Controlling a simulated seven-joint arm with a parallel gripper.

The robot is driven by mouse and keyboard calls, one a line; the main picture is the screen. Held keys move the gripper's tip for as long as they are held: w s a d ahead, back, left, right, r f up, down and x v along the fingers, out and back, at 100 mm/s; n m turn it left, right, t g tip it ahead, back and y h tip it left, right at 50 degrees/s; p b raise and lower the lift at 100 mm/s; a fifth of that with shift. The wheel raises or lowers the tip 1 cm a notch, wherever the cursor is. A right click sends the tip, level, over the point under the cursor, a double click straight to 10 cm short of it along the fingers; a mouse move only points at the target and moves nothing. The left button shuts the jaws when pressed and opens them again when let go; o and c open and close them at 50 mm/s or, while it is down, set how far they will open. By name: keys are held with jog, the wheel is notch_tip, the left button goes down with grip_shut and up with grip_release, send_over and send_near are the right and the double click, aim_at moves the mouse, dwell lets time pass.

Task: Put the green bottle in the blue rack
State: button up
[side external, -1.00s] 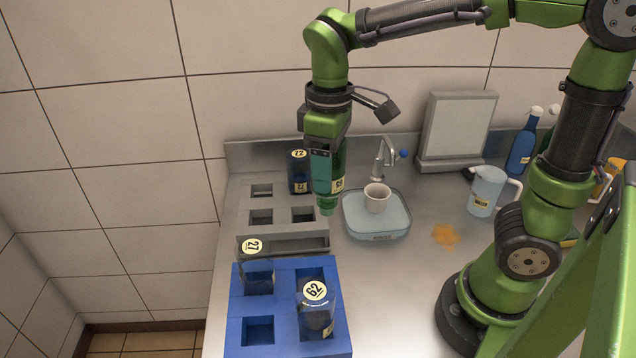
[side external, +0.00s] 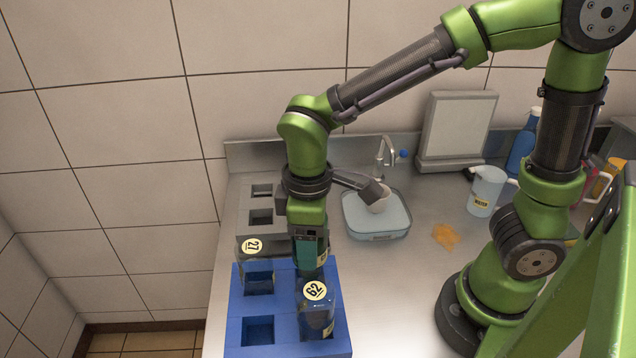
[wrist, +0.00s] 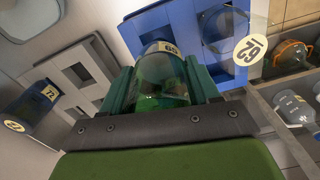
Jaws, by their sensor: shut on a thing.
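My gripper (side external: 310,262) is shut on the green bottle (side external: 322,256), which points downward over the back right compartment of the blue rack (side external: 238,312). The bottle's lower end is hidden behind bottle 62, so I cannot tell whether it is inside the compartment. In the wrist view the green bottle (wrist: 160,82) sits between my two fingers (wrist: 161,88), with the blue rack (wrist: 133,32) beyond it.
Bottle 62 (side external: 318,312) stands in the rack's front right compartment and bottle 27 (side external: 256,270) at back left. The front left compartment (side external: 258,331) is empty.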

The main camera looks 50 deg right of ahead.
dwell(0.4)
jog(key=shift+f, duration=1.35)
jog(key=shift+f, duration=0.15)
jog(key=shift+f, duration=0.65)
jog(key=shift+f, duration=0.65)
jog(key=o, duration=1.3)
jog(key=shift+o, duration=0.2)
